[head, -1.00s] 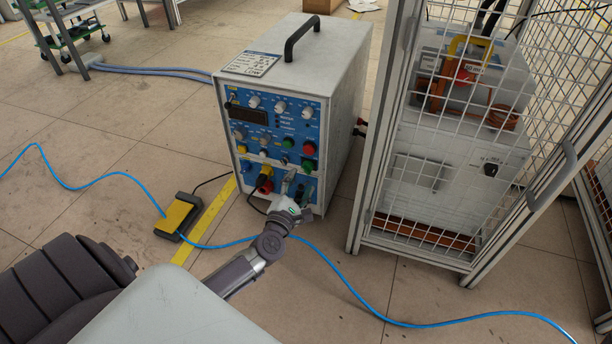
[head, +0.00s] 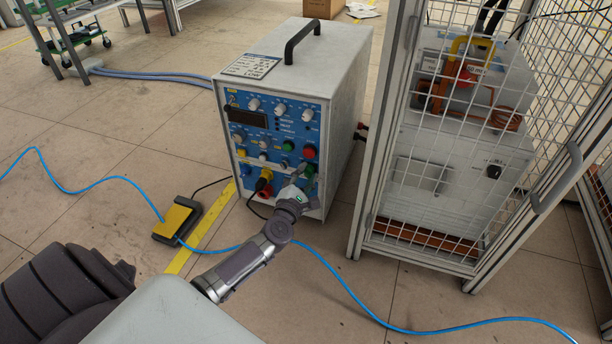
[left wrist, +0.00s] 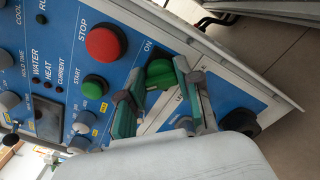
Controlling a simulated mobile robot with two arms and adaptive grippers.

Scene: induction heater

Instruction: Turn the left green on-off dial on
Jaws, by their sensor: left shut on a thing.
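The green on-off dial (left wrist: 159,70) is on the blue front panel of the heater box, just beside the word ON in the left wrist view. In the head view the dial (head: 309,171) is partly hidden by my gripper. My left gripper (left wrist: 157,84) has one finger on each side of the dial and is shut on it. In the head view my left gripper (head: 303,178) reaches the lower right of the panel. The dial's exact turn angle is hard to tell. My right gripper is not in view.
A red stop button (left wrist: 104,43) and a green start button (left wrist: 95,87) sit near the dial. A black knob (left wrist: 240,122) is on its other side. A mesh cage (head: 440,200) stands to the right. A blue cable (head: 345,275) and a yellow pedal (head: 177,219) are on the floor.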

